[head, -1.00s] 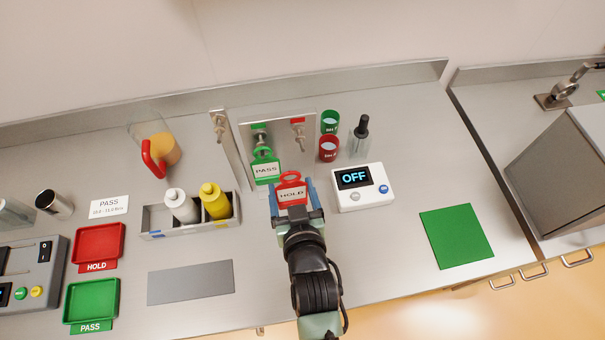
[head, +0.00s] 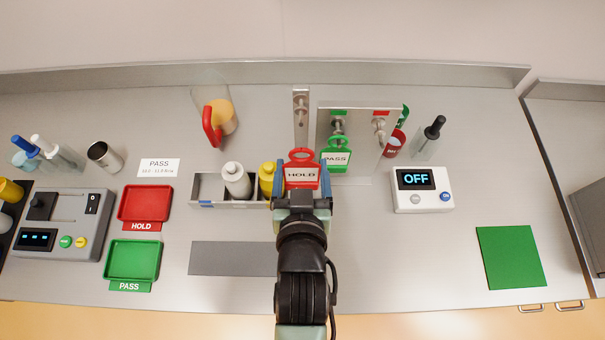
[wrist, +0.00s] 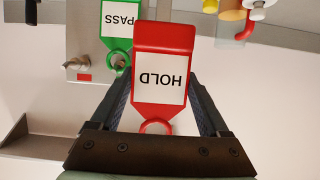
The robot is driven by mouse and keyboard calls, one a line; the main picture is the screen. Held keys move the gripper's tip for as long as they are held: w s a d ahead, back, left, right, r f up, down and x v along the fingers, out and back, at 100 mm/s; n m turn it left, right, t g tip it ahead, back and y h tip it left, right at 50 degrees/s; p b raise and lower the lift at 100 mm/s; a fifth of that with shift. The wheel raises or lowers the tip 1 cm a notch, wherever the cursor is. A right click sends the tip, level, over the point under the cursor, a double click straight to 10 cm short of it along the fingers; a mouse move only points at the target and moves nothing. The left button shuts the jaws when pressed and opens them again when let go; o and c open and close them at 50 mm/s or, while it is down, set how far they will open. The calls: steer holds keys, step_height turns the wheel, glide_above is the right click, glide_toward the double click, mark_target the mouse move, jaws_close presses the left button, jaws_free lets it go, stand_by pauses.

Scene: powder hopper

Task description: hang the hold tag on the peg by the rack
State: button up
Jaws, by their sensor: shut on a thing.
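My gripper (head: 302,187) is shut on the red hold tag (head: 302,174), whose white HOLD label and top ring face the head camera. The hold tag also shows upside down between the fingers in the wrist view (wrist: 163,78). The metal rack (head: 362,150) stands just right of the tag. Its left peg holds the green PASS tag (head: 336,160). Its right peg (head: 379,125), under a red mark, is bare. A separate narrow post with a bare peg (head: 300,108) stands left of the rack, behind the held tag. The tag is apart from both bare pegs.
A bottle holder (head: 210,189) with a white and a yellow bottle is close left of my gripper. A jug with a red handle (head: 211,130) stands behind it. A display box reading OFF (head: 421,190) is at right. The counter is clear near the green mat (head: 511,257).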

steer(key=shift+w+r+b+x, duration=0.1)
steer(key=shift+r+b+x, duration=0.2)
steer(key=shift+x, duration=0.95)
steer(key=shift+w+r+b+x, duration=0.15)
steer(key=shift+b+x, duration=0.3)
steer(key=shift+x, duration=0.85)
steer(key=shift+w+r+b+x, duration=0.1)
steer(key=shift+r+b+x, duration=0.25)
steer(key=shift+x, duration=0.9)
steer(key=shift+f, duration=0.1)
steer(key=o, duration=1.2)
